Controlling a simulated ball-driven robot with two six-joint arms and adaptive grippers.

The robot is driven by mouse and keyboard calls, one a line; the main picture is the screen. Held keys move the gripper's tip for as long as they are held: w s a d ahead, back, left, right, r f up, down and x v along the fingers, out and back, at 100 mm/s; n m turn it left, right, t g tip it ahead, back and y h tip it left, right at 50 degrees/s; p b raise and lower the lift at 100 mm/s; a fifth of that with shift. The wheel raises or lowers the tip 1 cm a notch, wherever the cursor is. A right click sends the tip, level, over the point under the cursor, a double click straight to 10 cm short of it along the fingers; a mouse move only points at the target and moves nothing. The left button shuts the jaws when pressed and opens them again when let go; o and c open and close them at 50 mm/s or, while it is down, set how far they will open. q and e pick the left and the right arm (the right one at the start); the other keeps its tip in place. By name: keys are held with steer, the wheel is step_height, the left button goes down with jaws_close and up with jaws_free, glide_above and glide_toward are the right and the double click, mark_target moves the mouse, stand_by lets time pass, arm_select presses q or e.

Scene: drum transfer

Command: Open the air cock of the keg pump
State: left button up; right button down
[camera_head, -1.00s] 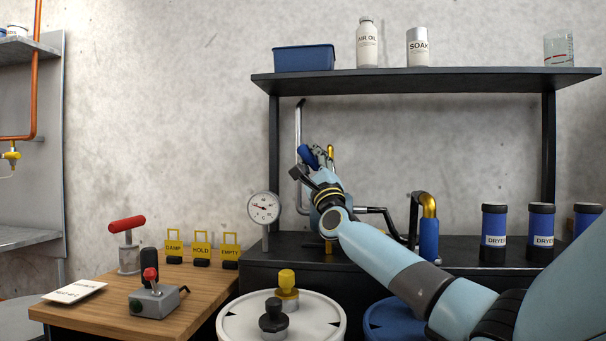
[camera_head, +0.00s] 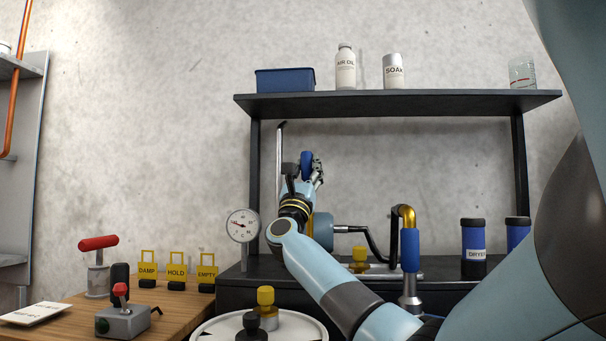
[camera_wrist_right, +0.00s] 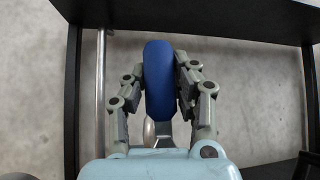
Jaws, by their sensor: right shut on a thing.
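My right gripper (camera_head: 305,172) is shut on a blue rounded handle (camera_head: 306,160) in front of the wall, below the shelf. In the right wrist view the handle (camera_wrist_right: 158,85) stands upright between the two jointed fingers. A metal part shows below it. I cannot tell for sure that this handle is the air cock's lever; my gripper and arm hide what is behind. A brass bend with a blue grip (camera_head: 410,250) stands on the bench to the right, with a dark cranked bar (camera_head: 372,247) to its left. My left gripper is not in view.
A round gauge (camera_head: 243,225) stands left of my right arm. A dark shelf (camera_head: 400,103) spans above, holding a blue bin and bottles. Yellow tags (camera_head: 177,265) and a red-handled tool (camera_head: 98,243) stand on the wooden table. Blue dryer canisters (camera_head: 473,250) stand at right.

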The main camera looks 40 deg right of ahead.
mark_target(307, 175)
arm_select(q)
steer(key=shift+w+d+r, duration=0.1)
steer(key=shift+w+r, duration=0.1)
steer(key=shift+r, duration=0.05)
arm_select(e)
steer(key=shift+s+d+f+m+g, duration=0.1)
steer(key=shift+m+g, duration=0.3)
steer(key=shift+g, duration=0.1)
steer(key=c, duration=1)
jaws_free()
steer(key=shift+s+d, duration=0.1)
steer(key=shift+a+f, duration=0.1)
steer(key=shift+a, duration=0.1)
steer(key=v, duration=0.7)
steer(key=shift+f, duration=0.15)
